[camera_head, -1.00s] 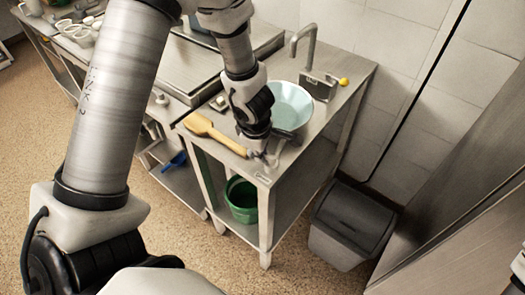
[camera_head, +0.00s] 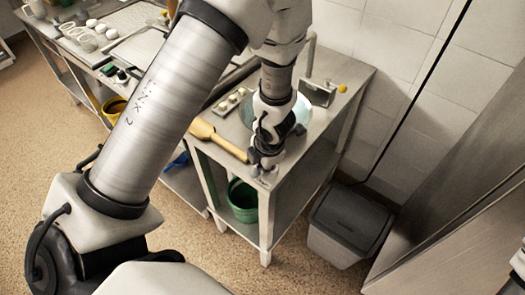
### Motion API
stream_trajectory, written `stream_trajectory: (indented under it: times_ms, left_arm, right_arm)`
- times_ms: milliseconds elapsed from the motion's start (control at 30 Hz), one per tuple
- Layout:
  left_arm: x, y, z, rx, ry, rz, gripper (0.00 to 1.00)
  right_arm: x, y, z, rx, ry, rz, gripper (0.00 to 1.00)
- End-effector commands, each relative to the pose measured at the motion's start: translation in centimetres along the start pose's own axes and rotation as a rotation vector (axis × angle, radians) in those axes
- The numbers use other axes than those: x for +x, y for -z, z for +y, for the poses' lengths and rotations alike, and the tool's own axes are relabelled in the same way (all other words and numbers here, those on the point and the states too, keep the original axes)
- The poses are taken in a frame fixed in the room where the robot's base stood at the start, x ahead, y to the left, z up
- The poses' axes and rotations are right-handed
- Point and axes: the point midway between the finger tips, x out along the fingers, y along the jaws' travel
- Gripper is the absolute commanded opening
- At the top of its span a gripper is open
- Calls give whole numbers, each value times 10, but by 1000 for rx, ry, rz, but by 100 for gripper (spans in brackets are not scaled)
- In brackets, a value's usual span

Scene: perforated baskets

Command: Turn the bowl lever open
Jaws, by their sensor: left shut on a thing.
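The pale blue bowl (camera_head: 302,108) sits on the metal table by the tap and is mostly hidden behind my left arm. My left gripper (camera_head: 264,168) points down at the front corner of the table, in front of the bowl. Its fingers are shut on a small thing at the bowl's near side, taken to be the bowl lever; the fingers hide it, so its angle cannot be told.
A wooden paddle (camera_head: 215,137) lies just left of my left gripper. A tap box (camera_head: 318,92) with a yellow knob (camera_head: 342,88) stands behind the bowl. A green bucket (camera_head: 242,200) is on the shelf below. A grey bin (camera_head: 348,226) stands at right.

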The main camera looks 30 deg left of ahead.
Motion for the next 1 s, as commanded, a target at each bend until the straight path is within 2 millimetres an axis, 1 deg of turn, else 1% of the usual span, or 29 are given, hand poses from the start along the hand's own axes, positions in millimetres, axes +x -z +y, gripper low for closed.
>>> stream_trajectory:
  times_ms: [33,100,400,633,1000]
  left_arm:
    - [-5,3,-2,-37,1,17,0]
    - [-5,3,-4,-96,2,29,0]
    - [-4,2,-10,-288,3,68,0]
    - [-2,1,-13,-357,4,82,0]
    - [1,2,-15,-374,5,87,0]
  right_arm:
    - [-12,0,0,0,0,0,40]
    - [-20,0,0,0,0,0,40]
    - [-46,0,0,0,0,0,40]
    - [-54,0,0,0,0,0,40]
    - [-54,0,0,0,0,0,40]
